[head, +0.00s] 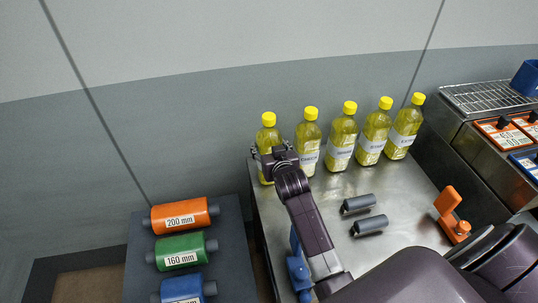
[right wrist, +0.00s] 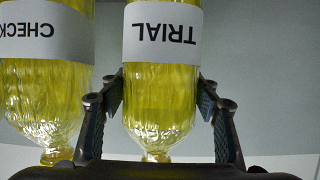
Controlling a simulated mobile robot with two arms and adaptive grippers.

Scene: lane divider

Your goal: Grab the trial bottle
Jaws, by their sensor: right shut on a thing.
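The trial bottle (right wrist: 160,95) holds yellow liquid and has a white label reading TRIAL, upside down in the right wrist view. In the head view it is the leftmost yellow-capped bottle (head: 268,133), upright at the table's back left corner, its lower part partly hidden by my gripper. In the right wrist view the fingers (right wrist: 161,92) flank the bottle. Whether its base touches the table is not clear. My left gripper is not in view.
A bottle labelled CHECK (right wrist: 45,80) stands close beside it; several similar bottles (head: 342,138) line the back of the metal table (head: 405,200). Two dark grey cylinders (head: 363,215), an orange bracket (head: 453,215) and a blue bracket (head: 298,270) are nearer. Coloured rollers (head: 180,215) lie left.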

